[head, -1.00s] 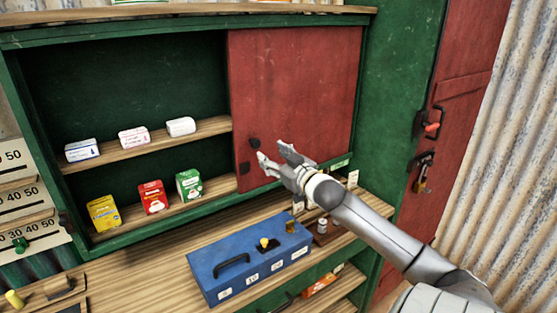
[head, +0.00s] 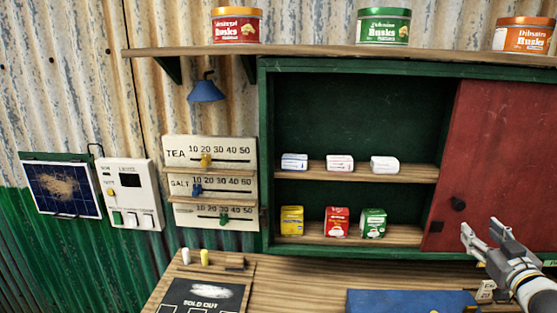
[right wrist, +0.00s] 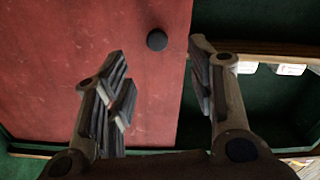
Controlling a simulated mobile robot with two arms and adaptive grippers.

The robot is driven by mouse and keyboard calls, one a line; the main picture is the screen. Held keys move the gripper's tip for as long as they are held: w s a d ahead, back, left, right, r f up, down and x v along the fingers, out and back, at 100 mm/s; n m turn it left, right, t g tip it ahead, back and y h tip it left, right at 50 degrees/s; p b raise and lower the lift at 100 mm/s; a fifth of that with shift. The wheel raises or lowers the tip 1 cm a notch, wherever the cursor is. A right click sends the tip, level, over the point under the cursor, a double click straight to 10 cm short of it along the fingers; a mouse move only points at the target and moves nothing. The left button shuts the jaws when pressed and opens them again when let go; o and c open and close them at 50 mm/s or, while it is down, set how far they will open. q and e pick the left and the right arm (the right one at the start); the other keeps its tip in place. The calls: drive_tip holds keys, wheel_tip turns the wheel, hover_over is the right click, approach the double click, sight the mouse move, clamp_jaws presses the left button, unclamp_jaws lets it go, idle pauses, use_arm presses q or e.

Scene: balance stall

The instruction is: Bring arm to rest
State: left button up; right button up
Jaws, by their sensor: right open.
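My right gripper (head: 482,230) is open and empty at the right edge of the head view. It is in front of the red sliding door (head: 500,140), just below and right of its dark round knob (head: 458,203). In the right wrist view the open fingers (right wrist: 158,85) stand apart, with the knob (right wrist: 157,39) between and beyond their tips. I see no clear contact with the door. My left gripper is not in view.
The green cabinet's (head: 350,72) open left side holds small boxes on two shelves. Below, a blue box (head: 400,302) and a sold-out board (head: 200,296) lie on the wooden counter (head: 290,283). Tins stand on the upper shelf (head: 300,50).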

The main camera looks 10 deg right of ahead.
drive_tip(key=s+a+f+g+y, duration=0.1)
drive_tip(key=s+a+f+g, duration=0.2)
drive_tip(key=s+a+f, duration=0.55)
drive_tip(key=s+a+f+g+y, duration=0.1)
drive_tip(key=a+f+g, duration=0.4)
drive_tip(key=f, duration=0.8)
drive_tip(key=s+a+f+n+g+y, duration=0.1)
drive_tip(key=s+a+f+g, duration=0.2)
drive_tip(key=s+a, duration=0.7)
drive_tip(key=s+a+f+n+g+y, duration=0.15)
drive_tip(key=s+a+f, duration=0.25)
drive_tip(key=s+a, duration=0.6)
wheel_tip(320, 180, down, 27)
drive_tip(key=a+g+b, duration=0.2)
drive_tip(key=g, duration=0.1)
drive_tip(key=s+d+f+b, duration=0.1)
drive_tip(key=s+d+f, duration=0.2)
drive_tip(key=s+f, duration=1.3)
wheel_tip(320, 180, down, 3)
drive_tip(key=shift+s+r+g+b, duration=0.15)
drive_tip(key=shift+s+g+b, duration=0.2)
drive_tip(key=shift+s+b, duration=0.05)
